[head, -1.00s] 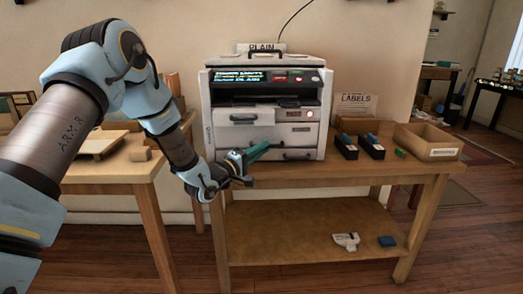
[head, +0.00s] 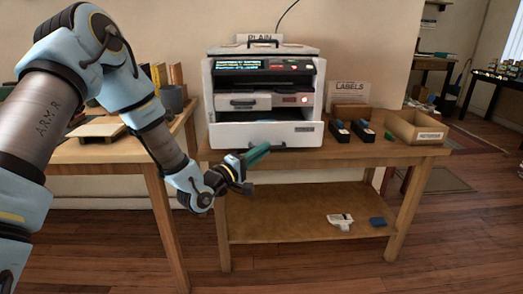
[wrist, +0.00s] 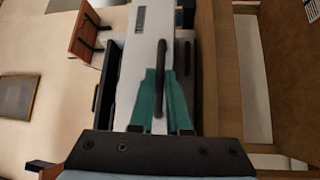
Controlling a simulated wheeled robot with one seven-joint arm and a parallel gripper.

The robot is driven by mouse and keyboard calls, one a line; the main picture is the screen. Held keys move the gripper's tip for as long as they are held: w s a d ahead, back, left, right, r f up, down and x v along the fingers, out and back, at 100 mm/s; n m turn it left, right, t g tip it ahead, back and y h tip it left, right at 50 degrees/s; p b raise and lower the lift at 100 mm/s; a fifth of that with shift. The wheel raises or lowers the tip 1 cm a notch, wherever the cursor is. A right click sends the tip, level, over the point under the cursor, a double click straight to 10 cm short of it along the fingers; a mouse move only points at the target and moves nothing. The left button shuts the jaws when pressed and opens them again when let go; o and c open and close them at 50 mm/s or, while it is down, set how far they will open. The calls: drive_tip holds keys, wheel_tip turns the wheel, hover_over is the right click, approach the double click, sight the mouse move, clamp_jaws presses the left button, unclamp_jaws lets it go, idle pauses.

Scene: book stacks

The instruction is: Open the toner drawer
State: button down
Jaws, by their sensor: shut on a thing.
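The white machine (head: 212,90) stands on the wooden table, with a lit screen on top. Its wide white drawer (head: 230,137) is pulled out toward me, with a dark gap behind its front. In the wrist view the drawer front (wrist: 136,62) stands out from the machine, turned sideways. My gripper (head: 268,150) is at the drawer front, its green fingers (wrist: 165,100) shut around a black bar handle (wrist: 160,62). Another black handle (wrist: 187,58) shows to the right of it in that view. The lettering on the drawer is too small to read.
A smaller drawer with a handle (head: 243,102) sits above the open one. Two black cartridges (head: 340,133) and a cardboard box (head: 418,130) stand right of the machine. A lower shelf (head: 280,208) is below. A second table (head: 110,155) is at the left.

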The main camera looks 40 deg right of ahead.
drive_tip(key=c, duration=0.9)
unclamp_jaws()
drive_tip(key=a, duration=0.3)
drive_tip(key=a+f, duration=0.1)
drive_tip(key=a, duration=0.3)
drive_tip(key=s+a, duration=0.1)
drive_tip(key=a, duration=0.2)
drive_tip(key=shift+a+f, duration=0.2)
drive_tip(key=shift+a, duration=0.15)
drive_tip(key=shift+w, duration=0.1)
